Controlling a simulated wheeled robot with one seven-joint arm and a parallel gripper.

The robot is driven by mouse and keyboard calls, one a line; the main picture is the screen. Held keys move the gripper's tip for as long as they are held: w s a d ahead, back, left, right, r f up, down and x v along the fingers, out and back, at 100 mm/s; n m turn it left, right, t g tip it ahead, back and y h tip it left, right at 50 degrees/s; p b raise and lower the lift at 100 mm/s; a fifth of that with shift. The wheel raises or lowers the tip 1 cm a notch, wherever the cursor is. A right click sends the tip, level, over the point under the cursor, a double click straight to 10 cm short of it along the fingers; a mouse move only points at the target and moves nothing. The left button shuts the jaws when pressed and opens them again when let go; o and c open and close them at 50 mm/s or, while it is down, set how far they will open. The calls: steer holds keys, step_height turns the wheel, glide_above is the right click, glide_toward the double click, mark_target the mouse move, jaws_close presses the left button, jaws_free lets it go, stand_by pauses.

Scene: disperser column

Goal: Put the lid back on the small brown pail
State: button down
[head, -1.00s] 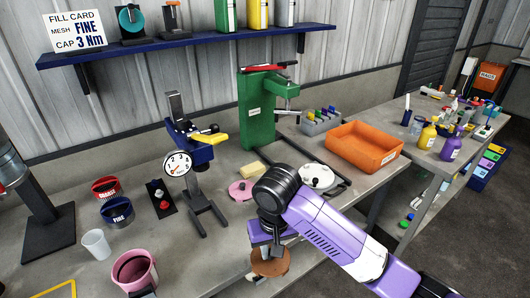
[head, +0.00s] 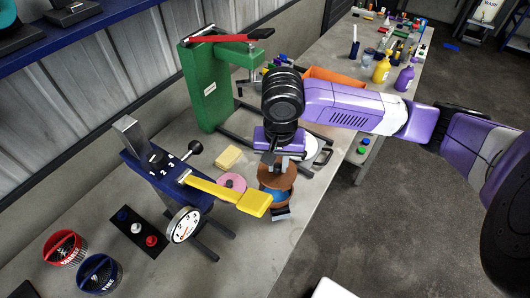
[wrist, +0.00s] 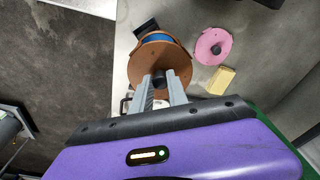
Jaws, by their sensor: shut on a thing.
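My gripper (head: 283,166) is shut on the knob of a round brown lid (head: 277,177). In the wrist view the fingers (wrist: 160,88) close on the knob, with the lid (wrist: 172,62) spread around it. The small brown pail stands on the bench directly under the lid, mostly hidden by it. A strip of blue (head: 277,196) shows below the lid in the head view, and a blue crescent (wrist: 156,37) shows beyond it in the wrist view. The lid covers most of the opening but is off centre. I cannot tell whether lid and rim touch.
A pink lid (head: 236,181) and a yellow sponge (head: 229,158) lie left of the pail. A gauge stand with a yellow lever (head: 215,192) is close on the left. A green press (head: 207,90) stands behind. The bench's front edge is close on the right.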

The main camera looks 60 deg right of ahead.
mark_target(277, 174)
steer(key=shift+f+b, duration=2.05)
steer(key=shift+f, duration=0.1)
steer(key=shift+f+b, duration=0.6)
steer(key=shift+f, duration=0.45)
steer(key=shift+a+p, duration=0.1)
steer(key=shift+p, duration=0.2)
steer(key=shift+f, duration=0.15)
stand_by(0.4)
steer(key=c, duration=0.7)
jaws_free()
